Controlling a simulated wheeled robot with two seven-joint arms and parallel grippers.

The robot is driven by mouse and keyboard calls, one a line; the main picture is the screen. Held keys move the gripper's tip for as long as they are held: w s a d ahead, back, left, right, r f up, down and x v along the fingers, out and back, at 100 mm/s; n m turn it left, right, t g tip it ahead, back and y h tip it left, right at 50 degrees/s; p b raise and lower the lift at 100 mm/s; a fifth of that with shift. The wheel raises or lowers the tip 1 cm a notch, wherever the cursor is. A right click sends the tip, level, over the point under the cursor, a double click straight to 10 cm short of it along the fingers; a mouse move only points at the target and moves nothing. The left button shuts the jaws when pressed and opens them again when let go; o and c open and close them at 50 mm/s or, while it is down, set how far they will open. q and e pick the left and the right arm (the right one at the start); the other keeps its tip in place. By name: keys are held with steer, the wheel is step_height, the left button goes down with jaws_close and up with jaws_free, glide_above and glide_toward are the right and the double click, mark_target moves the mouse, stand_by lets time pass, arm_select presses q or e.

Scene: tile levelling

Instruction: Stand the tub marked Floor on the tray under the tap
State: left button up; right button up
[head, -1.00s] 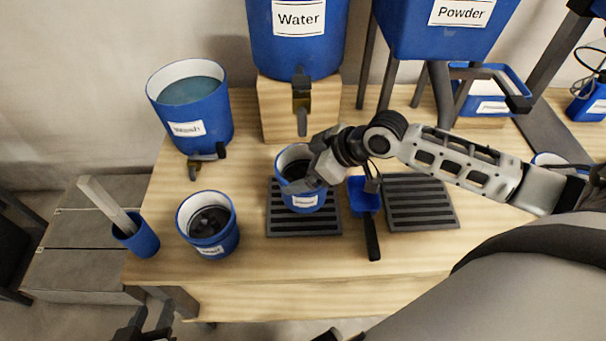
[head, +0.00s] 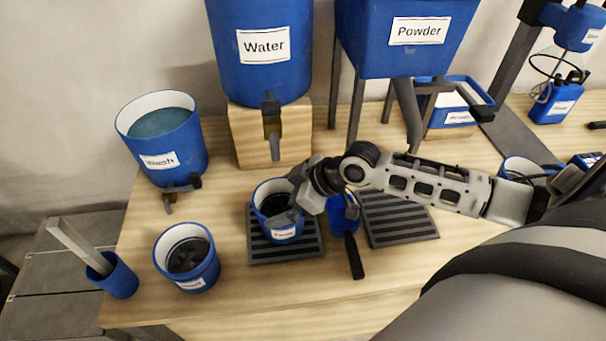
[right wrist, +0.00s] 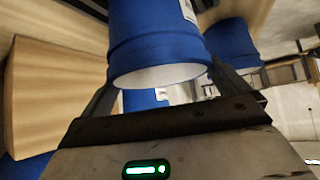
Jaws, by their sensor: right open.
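A blue tub (head: 283,234) with a white label stands upright on the left ribbed grey tray (head: 290,254), in front of the Water tap (head: 272,128). The label is too small to read surely. The tub is dark inside. My right gripper (head: 290,208) is at the tub's right side, open, partly covering its rim. In the right wrist view a blue tub (right wrist: 158,50) shows between the two spread fingers; contact cannot be told. My left gripper is out of view.
Another labelled tub (head: 190,270) stands on the table left of the tray. A wash bucket (head: 165,152), a holder with a stick (head: 118,277) and a blue scoop (head: 342,213) are nearby. A second tray (head: 405,232) lies right, below the Powder hopper (head: 400,60).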

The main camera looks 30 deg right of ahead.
steer(key=p+v, duration=0.1)
steer(key=v, duration=0.9)
steer(key=shift+s+r, duration=0.15)
steer(key=shift+r, duration=0.05)
steer(key=s+a+f+g+h, duration=0.1)
steer(key=s+a+f, duration=0.4)
steer(key=s+a, duration=0.2)
steer(key=s+m+g+h, duration=0.2)
steer(key=s+m+h, duration=0.3)
steer(key=s+m, duration=0.2)
steer(key=w+a+f+t+y, duration=0.3)
steer(key=w+a+f+t, duration=0.1)
steer(key=w+a+t, duration=0.2)
steer(key=shift+w+n+t, duration=0.25)
steer(key=shift+n+t, duration=0.15)
steer(key=shift+t, duration=0.1)
